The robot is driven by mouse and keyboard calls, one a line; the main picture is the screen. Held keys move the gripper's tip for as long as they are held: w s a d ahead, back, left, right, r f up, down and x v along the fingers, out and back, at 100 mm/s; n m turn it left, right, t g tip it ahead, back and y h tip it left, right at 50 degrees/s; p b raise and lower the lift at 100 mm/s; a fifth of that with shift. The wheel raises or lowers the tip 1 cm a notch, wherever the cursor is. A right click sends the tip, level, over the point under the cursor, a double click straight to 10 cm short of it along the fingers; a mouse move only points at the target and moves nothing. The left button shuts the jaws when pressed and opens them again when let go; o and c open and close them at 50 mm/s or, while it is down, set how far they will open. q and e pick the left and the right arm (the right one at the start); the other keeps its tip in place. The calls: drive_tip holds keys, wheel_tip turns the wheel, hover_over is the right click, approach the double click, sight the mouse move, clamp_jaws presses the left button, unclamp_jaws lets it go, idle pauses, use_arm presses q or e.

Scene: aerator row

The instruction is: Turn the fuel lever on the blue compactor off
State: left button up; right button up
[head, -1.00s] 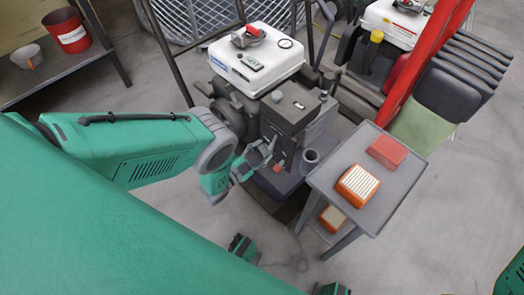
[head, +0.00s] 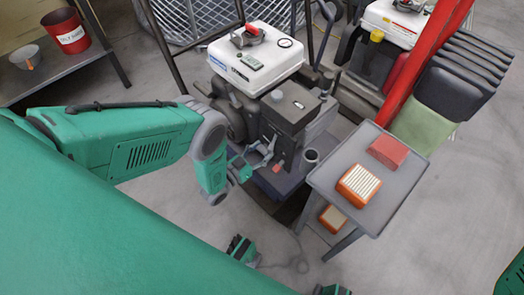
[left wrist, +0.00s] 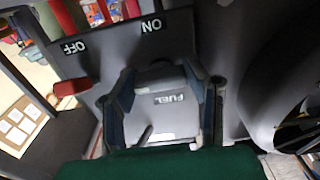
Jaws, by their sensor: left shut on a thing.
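The blue compactor shows in the head view with a white tank (head: 255,58), a dark engine block (head: 290,104) and a dark blue base (head: 310,172). My left gripper (head: 265,160) is at the front of the engine. In the left wrist view its two fingers (left wrist: 165,85) frame a grey plate marked FUEL (left wrist: 170,99) and close on the grey hub of the fuel lever (left wrist: 158,72). The lever's red tip (left wrist: 72,87) sticks out left of the fingers, just below the OFF label (left wrist: 74,47). The ON label (left wrist: 152,26) is above the fingers. My right gripper is not identifiable.
A grey side table (head: 325,178) right of the compactor carries a red box (head: 388,152) and an orange slatted block (head: 359,186). Another machine with a white tank (head: 396,22) and red bars stands behind. A shelf with a red bucket (head: 66,32) is at far left.

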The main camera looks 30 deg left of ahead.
use_arm(q)
drive_tip(key=shift+s+f, duration=0.15)
drive_tip(key=shift+f, duration=0.05)
drive_tip(key=o, duration=1.1)
drive_tip(key=shift+c, duration=0.2)
drive_tip(key=shift+o, duration=0.4)
drive_tip(key=shift+r, duration=0.15)
drive_tip(key=v, duration=0.8)
drive_tip(key=shift+d, duration=0.1)
